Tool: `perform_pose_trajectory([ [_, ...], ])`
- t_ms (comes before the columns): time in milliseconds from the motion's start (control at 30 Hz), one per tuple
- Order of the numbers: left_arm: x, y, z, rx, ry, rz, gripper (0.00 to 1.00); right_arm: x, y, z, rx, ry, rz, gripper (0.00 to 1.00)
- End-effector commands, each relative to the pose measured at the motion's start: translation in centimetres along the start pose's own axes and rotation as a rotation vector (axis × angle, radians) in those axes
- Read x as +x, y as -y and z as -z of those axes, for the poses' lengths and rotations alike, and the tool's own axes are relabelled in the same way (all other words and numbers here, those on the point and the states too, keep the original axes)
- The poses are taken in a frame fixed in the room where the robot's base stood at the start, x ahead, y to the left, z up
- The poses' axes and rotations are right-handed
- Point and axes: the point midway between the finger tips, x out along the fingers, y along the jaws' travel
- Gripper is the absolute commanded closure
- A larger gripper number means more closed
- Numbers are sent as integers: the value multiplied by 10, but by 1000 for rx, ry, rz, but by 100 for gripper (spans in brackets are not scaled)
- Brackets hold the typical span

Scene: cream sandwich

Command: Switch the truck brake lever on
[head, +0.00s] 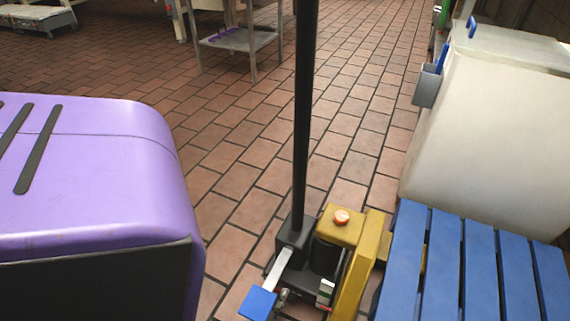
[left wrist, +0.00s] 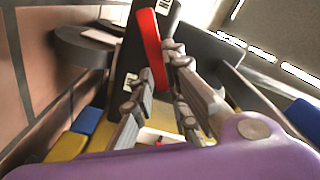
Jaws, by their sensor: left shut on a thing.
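The pallet truck shows in the head view, with a tall black pole (head: 303,120), a yellow body (head: 352,262) and a blue pedal (head: 258,303) on a metal arm. In the left wrist view a red lever (left wrist: 150,38) stands up against a dark part of the truck. My left gripper (left wrist: 158,76) has its two grey fingers on either side of this lever and is shut on it. The fingertips partly hide the lever's lower end. I cannot make out the left gripper clearly in the head view. My right gripper is not in view.
A blue slatted pallet (head: 440,270) lies right of the truck's yellow body. A large pale container (head: 490,130) stands behind it, with a small grey holder (head: 426,88) on its side. A metal table (head: 235,40) is farther back. The brick-tiled floor (head: 240,130) between is clear.

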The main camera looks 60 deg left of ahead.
Motion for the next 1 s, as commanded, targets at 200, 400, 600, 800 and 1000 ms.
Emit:
perform_pose_trajectory([
  [200, 1, 13, -2, -192, 3, 2, 100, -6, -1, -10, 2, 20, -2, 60],
  [400, 1, 20, -4, -333, 2, 1, 100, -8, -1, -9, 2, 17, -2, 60],
  [600, 1, 25, -7, -428, 2, 0, 100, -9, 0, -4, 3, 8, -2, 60],
  [800, 0, 27, -8, -475, 2, -1, 100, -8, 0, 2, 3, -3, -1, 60],
  [1000, 1, 28, -8, -491, 3, -1, 100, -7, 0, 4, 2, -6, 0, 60],
])
